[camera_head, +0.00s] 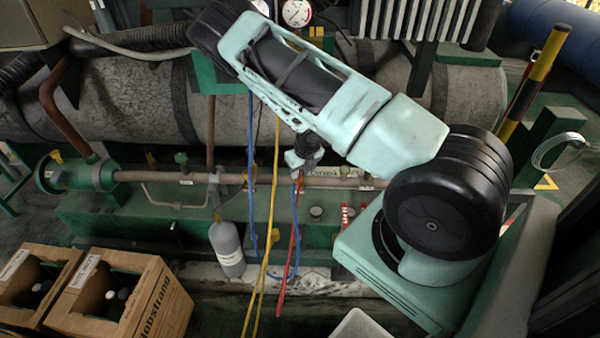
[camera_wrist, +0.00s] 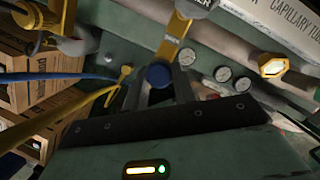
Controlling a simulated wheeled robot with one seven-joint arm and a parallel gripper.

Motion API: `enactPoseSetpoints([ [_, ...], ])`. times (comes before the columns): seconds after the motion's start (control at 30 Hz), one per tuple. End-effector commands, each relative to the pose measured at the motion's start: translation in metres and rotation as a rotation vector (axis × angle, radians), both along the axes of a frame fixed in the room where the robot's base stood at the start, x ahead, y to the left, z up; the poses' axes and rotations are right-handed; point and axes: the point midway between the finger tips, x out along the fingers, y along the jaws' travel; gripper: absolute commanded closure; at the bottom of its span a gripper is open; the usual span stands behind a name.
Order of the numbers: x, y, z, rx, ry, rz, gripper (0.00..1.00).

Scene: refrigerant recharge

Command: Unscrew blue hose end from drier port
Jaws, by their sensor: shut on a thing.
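The blue hose end (camera_wrist: 158,75) shows as a round blue knob between the two fingertips of my gripper (camera_wrist: 161,82) in the wrist view. The fingers are closed on it from both sides. A yellow fitting (camera_wrist: 177,38) stands right behind it, below a grey part with a label ending in "ER". I cannot tell whether the hose end is still threaded on the port. In the head view my gripper (camera_head: 303,160) points down at the horizontal pipe, and the blue hose (camera_head: 251,130) hangs in a loop to its left. The port itself is hidden there.
Yellow (camera_head: 268,220) and red (camera_head: 292,240) hoses hang close beside the gripper. A grey bottle (camera_head: 227,248) stands left of them. Cardboard boxes (camera_head: 150,300) stand at lower left.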

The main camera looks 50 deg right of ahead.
Motion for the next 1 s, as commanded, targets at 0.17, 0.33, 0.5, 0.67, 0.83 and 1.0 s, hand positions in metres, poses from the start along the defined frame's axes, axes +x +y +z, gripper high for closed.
enactPoseSetpoints([
  [0.17, 0.0004, 0.0017, -0.0013, 0.003, 0.0, 0.001, 0.95],
  [0.33, -0.0001, -0.0004, -0.0028, 0.001, 0.001, 0.137, 0.95],
  [0.5, 0.0, -0.0009, -0.0019, 0.002, 0.001, 0.303, 0.95],
  [0.67, -0.0001, -0.0007, -0.0015, 0.003, 0.0, 0.317, 0.95],
  [0.83, 0.0002, -0.0014, -0.0017, 0.002, 0.001, 0.347, 0.95],
  [1.0, 0.0004, -0.0017, -0.0015, 0.003, 0.0, 0.499, 0.95],
])
